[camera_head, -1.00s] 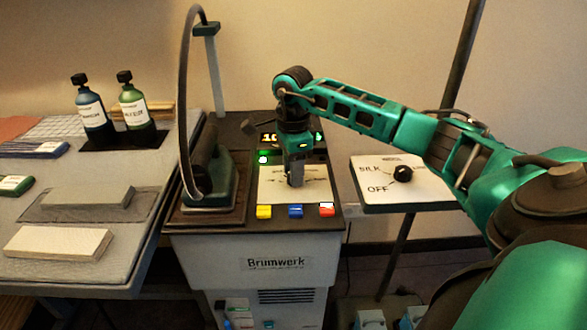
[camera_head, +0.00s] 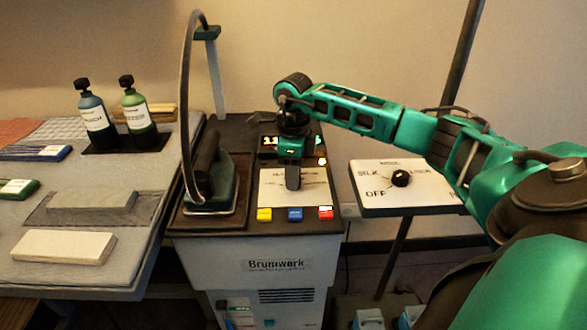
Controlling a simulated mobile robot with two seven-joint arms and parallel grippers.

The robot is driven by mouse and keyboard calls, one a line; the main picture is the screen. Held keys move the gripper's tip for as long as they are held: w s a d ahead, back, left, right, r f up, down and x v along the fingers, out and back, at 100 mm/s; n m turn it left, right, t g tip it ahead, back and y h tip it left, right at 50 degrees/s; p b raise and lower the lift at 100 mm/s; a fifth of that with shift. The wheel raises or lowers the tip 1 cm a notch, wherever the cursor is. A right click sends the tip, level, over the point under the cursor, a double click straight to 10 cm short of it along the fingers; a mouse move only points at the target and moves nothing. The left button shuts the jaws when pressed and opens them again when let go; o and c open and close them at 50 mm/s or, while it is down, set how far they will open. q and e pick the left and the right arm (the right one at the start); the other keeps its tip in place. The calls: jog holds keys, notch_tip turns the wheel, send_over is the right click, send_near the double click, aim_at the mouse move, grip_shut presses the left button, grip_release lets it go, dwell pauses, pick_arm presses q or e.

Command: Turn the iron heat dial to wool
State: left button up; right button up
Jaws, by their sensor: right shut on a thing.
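The Brumwerk ironing station (camera_head: 268,250) stands in the middle, with a white dial panel (camera_head: 268,196) on its top. My right gripper (camera_head: 293,186) points down at this panel and is shut on its dial, which the fingers hide. The panel's printing is too small to read. A separate white plate (camera_head: 375,199) on the right carries a black knob (camera_head: 400,179) with SILK and OFF at its left and other words too blurred to be sure of; no gripper touches it. My left gripper is out of view.
The iron (camera_head: 208,178) rests at the station's left, under a curved cable (camera_head: 184,110). Yellow (camera_head: 264,214), blue (camera_head: 295,214) and red (camera_head: 325,213) buttons line the front edge, close to my gripper. Bottles (camera_head: 137,112) and blocks (camera_head: 63,246) occupy the left table.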

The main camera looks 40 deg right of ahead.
jog(key=m+p, duration=0.2)
jog(key=m, duration=0.3)
jog(key=shift+r+m, duration=0.15)
jog(key=shift+m, duration=0.15)
jog(key=m+p, duration=0.1)
jog(key=m, duration=0.1)
jog(key=shift+m, duration=0.4)
jog(key=shift+d+m, duration=0.1)
jog(key=shift+m, duration=0.7)
jog(key=o, duration=1)
jog(key=shift+o, duration=0.2)
